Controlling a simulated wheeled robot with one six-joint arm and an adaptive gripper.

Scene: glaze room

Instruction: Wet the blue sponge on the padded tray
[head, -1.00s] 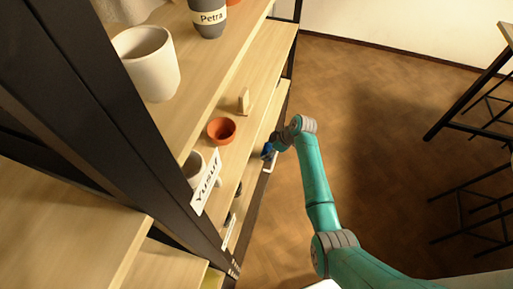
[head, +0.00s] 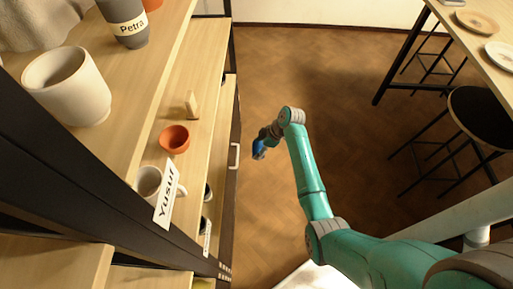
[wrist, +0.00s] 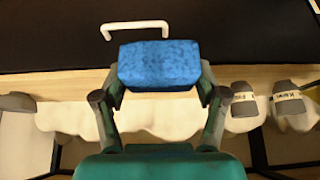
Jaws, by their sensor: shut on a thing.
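The blue sponge (wrist: 158,65) is a speckled block held across my gripper (wrist: 159,92) in the wrist view. One finger presses on each side of it. In the head view my gripper (head: 264,146) is in front of the shelf unit, over the wooden floor, and the sponge (head: 258,151) shows small and blue at its end. I cannot make out a padded tray in either view, and I cannot tell whether the sponge is wet.
The shelf unit (head: 205,60) on the left holds a pale pot (head: 68,88), an orange bowl (head: 174,139) and a mug (head: 150,182). A white handle (head: 234,156) juts from a dark front. A high table (head: 452,25) and stools stand right; the floor between is clear.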

